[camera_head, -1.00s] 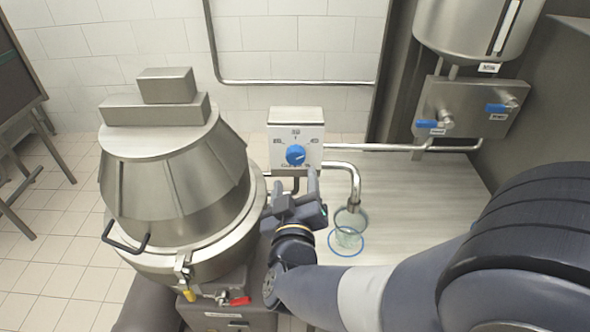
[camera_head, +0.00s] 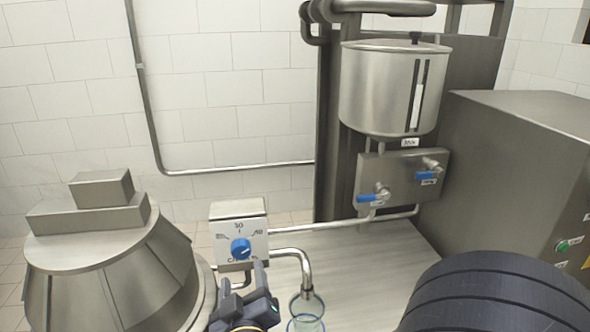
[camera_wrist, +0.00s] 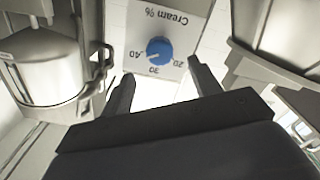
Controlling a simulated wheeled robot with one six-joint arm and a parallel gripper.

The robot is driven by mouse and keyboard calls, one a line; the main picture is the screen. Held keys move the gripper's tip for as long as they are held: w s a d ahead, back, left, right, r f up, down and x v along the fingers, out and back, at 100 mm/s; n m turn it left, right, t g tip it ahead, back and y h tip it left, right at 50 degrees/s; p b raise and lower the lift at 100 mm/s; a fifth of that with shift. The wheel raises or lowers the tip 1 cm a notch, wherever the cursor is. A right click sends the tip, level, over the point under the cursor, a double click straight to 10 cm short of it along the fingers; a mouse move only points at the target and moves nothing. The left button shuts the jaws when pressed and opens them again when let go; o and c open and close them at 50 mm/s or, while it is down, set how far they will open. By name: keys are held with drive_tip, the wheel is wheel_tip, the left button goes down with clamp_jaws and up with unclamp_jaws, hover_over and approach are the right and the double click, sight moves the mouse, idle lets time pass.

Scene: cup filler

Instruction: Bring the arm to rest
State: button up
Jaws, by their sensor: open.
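My gripper (camera_head: 258,279) is low in the head view, just below the white dial box (camera_head: 238,232) with its blue knob (camera_head: 241,248). In the wrist view the gripper (camera_wrist: 158,82) is open, its two dark fingers apart with nothing between them. The blue knob also shows in the wrist view (camera_wrist: 159,50), beyond the fingertips on a panel marked "Cream %". I cannot tell from the views whether a fingertip touches it. My dark upper arm fills the lower right of the head view.
A clear cup (camera_head: 306,312) stands under the bent spout pipe (camera_head: 306,268) right of my gripper. A large steel vessel (camera_head: 110,270) is at left. A steel tank (camera_head: 392,90) and blue-handled taps (camera_head: 374,197) are at the back right. A steel cabinet (camera_head: 520,150) is at right.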

sight(241, 253)
drive_tip(key=p+x, duration=0.1)
drive_tip(key=x, duration=0.7)
drive_tip(key=shift+d, duration=0.1)
drive_tip(key=shift+s, duration=0.1)
